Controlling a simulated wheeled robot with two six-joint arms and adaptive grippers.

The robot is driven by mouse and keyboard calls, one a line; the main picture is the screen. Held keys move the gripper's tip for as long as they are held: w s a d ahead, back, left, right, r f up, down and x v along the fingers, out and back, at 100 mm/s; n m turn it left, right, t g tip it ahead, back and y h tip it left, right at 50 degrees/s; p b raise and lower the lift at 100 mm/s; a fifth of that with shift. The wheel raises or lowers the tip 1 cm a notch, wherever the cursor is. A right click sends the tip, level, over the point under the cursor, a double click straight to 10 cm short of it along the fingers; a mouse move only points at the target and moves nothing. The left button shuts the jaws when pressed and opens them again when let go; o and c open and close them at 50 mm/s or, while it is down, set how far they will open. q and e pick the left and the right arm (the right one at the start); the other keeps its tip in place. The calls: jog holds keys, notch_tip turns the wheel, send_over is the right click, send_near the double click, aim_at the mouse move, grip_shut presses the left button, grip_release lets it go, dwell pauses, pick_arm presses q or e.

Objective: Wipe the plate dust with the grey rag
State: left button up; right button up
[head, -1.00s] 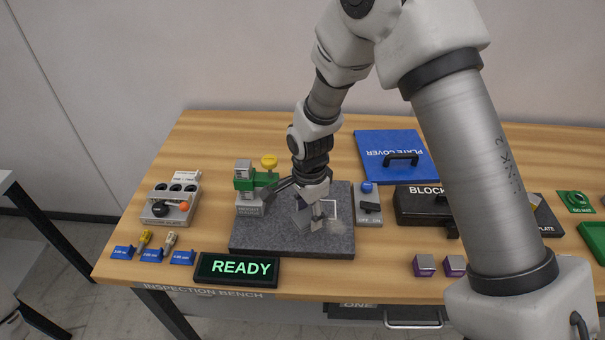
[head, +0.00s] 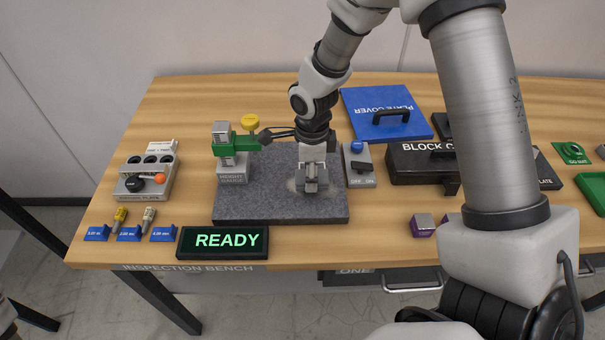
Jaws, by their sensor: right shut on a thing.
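The dark granite plate (head: 260,200) lies on the wooden bench. A pale dust smudge (head: 293,186) shows on it, beside and partly behind my right gripper (head: 312,186). That gripper points down over the right half of the plate, low at its surface. It is shut on a small grey thing, which I take to be the grey rag; the jaws hide most of it, and I cannot tell whether it touches the plate. My left gripper is not in view.
The green height gauge (head: 232,165) stands at the plate's back left. A switch box (head: 358,165) sits close to its right edge, with the black block case (head: 410,165) beyond. The blue plate cover (head: 370,105) lies behind. The READY display (head: 222,242) stands in front.

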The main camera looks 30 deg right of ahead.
jog(key=shift+s+d+r, duration=0.1)
jog(key=shift+s+d, duration=0.1)
jog(key=shift+s, duration=0.05)
jog(key=shift+w+a, duration=0.15)
jog(key=shift+f, duration=0.2)
jog(key=shift+f+b, duration=0.35)
jog(key=shift+b, duration=0.15)
jog(key=shift+f, duration=0.2)
